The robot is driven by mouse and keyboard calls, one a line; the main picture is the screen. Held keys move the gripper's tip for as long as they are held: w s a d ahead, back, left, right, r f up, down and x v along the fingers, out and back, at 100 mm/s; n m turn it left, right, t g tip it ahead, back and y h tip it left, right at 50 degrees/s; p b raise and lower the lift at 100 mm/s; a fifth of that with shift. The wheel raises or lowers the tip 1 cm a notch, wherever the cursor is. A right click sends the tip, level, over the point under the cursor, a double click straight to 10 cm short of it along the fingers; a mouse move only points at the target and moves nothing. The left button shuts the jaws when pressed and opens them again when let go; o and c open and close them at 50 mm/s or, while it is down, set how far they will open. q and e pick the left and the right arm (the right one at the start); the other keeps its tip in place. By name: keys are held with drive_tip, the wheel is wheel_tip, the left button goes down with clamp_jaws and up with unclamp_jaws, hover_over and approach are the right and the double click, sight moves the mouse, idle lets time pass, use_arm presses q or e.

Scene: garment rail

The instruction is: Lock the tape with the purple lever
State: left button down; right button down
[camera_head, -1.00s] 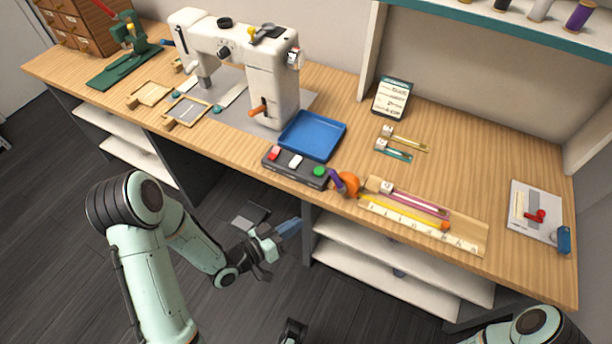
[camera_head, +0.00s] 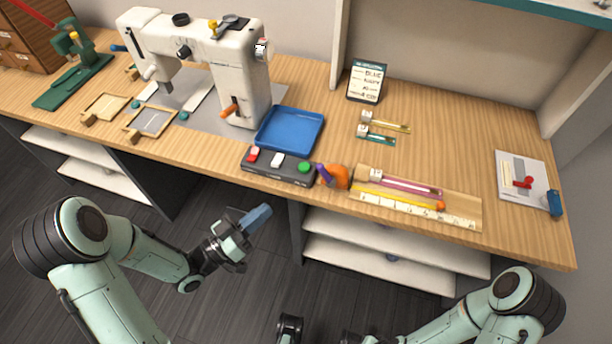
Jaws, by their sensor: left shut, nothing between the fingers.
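The purple lever (camera_head: 324,174) stands tilted at the left side of the orange tape housing (camera_head: 340,178), near the bench's front edge. A yellow tape (camera_head: 395,200) runs right from the housing along a marked ruler board (camera_head: 460,218), ending at a small orange tip (camera_head: 440,206). Whether the lever presses on the tape is too small to tell. My left gripper (camera_head: 257,216) is shut and empty, below and left of the lever, in front of the bench edge and apart from everything. My right arm enters at the lower right; its gripper's fingers cannot be made out at the bottom edge.
A control box with coloured buttons (camera_head: 280,169) sits just left of the lever, with a blue tray (camera_head: 290,116) behind it. A pink-edged strip (camera_head: 410,187) lies behind the tape. The sewing machine (camera_head: 240,70) stands back left. The bench right of the small gauges is mostly clear.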

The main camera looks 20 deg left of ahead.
use_arm(q)
approach(326, 175)
drive_tip(key=w+d+r, duration=0.2)
drive_tip(key=w+r, duration=0.1)
drive_tip(key=w, duration=0.2)
drive_tip(key=shift+w+a+f, duration=0.15)
drive_tip(key=shift+w+a, duration=0.05)
idle(0.3)
